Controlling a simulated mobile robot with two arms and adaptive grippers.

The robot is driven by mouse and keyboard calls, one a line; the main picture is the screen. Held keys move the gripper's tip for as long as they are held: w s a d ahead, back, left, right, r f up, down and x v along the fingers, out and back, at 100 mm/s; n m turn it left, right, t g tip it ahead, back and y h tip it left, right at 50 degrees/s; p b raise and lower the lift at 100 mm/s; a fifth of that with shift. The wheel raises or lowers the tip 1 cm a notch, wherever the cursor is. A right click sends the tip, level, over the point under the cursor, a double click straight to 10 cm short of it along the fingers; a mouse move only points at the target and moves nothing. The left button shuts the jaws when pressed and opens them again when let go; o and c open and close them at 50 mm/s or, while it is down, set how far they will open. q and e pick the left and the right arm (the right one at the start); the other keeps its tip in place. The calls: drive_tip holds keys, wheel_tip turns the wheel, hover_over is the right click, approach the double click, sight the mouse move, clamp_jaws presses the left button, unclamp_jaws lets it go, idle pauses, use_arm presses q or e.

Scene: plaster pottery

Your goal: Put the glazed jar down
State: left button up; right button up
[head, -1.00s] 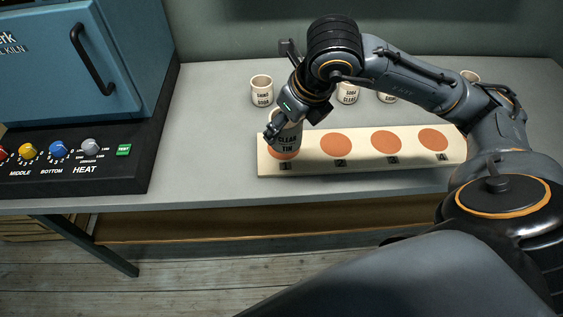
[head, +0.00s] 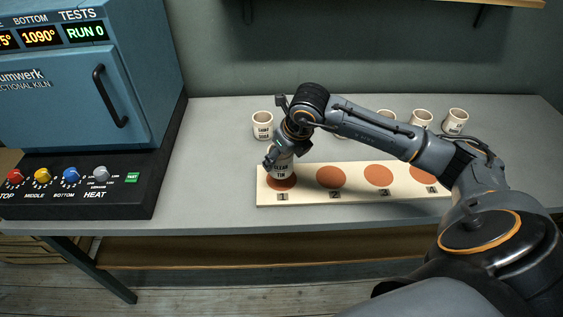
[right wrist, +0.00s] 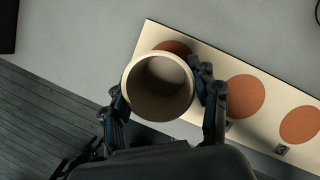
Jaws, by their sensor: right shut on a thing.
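The glazed jar (head: 281,171), off-white with a dark "CLEAR TIN" label, is upright over orange spot 1 at the left end of the pale board (head: 310,199). My right gripper (head: 280,160) is shut on it. In the right wrist view, the jar's open, empty-looking mouth (right wrist: 160,88) lies between the two fingers (right wrist: 162,95). Part of spot 1 (right wrist: 174,47) shows beside the jar there. I cannot tell whether the jar's base touches the board. My left gripper is not in view.
Spots 2 (head: 331,177), 3 (head: 378,175) and 4 on the board are bare where seen. Other labelled jars stand behind the board, including one at left (head: 263,125) and one at right (head: 455,121). A blue kiln (head: 75,90) stands at the left.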

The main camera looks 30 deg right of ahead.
sight(282, 166)
drive_tip(key=shift+w+d+f, duration=0.35)
drive_tip(key=shift+f, duration=0.2)
wheel_tip(282, 166, down, 3)
drive_tip(key=shift+d+f+p, duration=0.1)
drive_tip(key=shift+f+p, duration=0.05)
drive_tip(key=shift+p, duration=0.15)
drive_tip(key=shift+w+f, duration=0.1)
drive_tip(key=shift+f+b, duration=0.2)
drive_tip(key=shift+b, duration=0.1)
drive_tip(key=o, duration=1.3)
drive_tip(key=shift+r, duration=0.1)
drive_tip(key=shift+c, duration=0.2)
